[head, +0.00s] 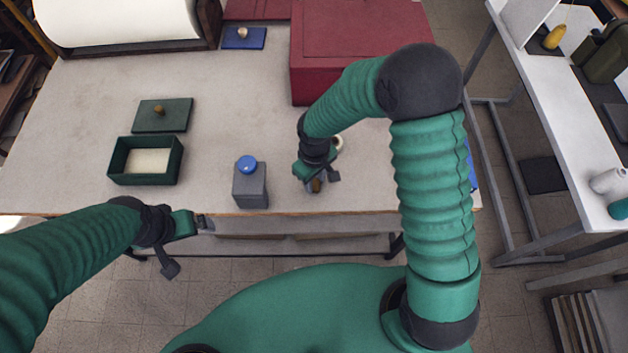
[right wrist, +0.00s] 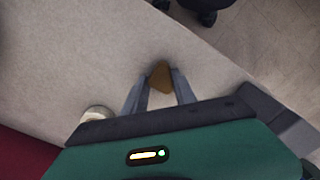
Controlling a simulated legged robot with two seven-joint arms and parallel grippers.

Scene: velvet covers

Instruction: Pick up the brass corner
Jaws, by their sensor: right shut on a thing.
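The brass corner (right wrist: 160,76) is a small brown-gold piece between the fingertips of my right gripper (right wrist: 158,88) in the right wrist view. The gripper is shut on it, close over the pale table top near the front edge. In the head view the corner (head: 316,186) shows only as a small brown patch under my right gripper (head: 314,184), partly hidden by it. My left gripper (head: 205,222) is at the table's front edge, left of the grey bottle, away from the corner. Its fingers are too small to judge.
A grey bottle with a blue cap (head: 250,185) stands left of my right gripper. A green open box (head: 114,160) and its lid (head: 162,115) lie left. A red case (head: 350,40) stands behind. A pale round item (right wrist: 96,114) is close by the gripper.

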